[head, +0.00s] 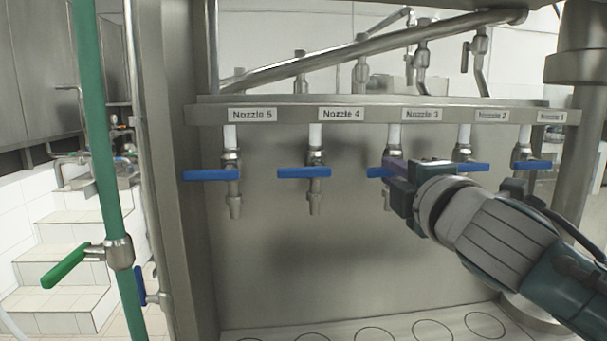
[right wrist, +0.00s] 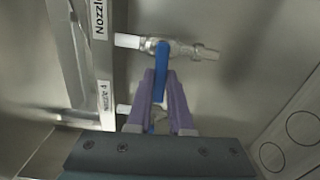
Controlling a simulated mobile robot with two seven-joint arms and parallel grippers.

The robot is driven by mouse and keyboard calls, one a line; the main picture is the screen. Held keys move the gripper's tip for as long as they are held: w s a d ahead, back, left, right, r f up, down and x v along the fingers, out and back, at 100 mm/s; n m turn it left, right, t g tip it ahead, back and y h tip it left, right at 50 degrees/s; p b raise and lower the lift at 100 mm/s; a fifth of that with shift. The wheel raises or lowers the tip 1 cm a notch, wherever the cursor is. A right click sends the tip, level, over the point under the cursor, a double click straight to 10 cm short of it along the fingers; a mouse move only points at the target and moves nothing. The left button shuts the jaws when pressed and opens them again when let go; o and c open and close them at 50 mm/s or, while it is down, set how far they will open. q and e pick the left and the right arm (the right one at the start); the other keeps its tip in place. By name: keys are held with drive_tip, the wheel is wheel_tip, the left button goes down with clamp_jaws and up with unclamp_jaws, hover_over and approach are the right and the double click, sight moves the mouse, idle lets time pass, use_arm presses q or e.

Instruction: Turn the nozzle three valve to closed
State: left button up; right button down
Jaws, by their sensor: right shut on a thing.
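The nozzle three valve has a blue handle (head: 376,172) that lies level, its free end pointing left in the head view. The valve hangs under the Nozzle 3 label (head: 422,114). My right gripper (head: 393,170) reaches in from the right and hides most of the valve body. In the right wrist view, its purple fingers (right wrist: 161,80) are on both sides of the blue handle (right wrist: 161,62), shut on it. The valve's metal body (right wrist: 180,49) shows beyond the fingertips there. My left gripper is not in view.
Neighbouring valves with level blue handles hang at nozzle 4 (head: 304,172) and nozzle 2 (head: 466,167), close on both sides. Nozzle 5 (head: 211,175) and nozzle 1 (head: 532,165) stand farther out. A green pipe (head: 97,150) with a green handle (head: 65,267) stands at the left.

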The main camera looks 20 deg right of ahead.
drive_tip(key=shift+r+m, duration=0.2)
drive_tip(key=shift+m, duration=0.3)
drive_tip(key=c, duration=0.8)
unclamp_jaws()
drive_tip(key=shift+f, duration=0.1)
drive_tip(key=b+v, duration=0.1)
drive_tip(key=v, duration=0.9)
drive_tip(key=shift+b, duration=0.35)
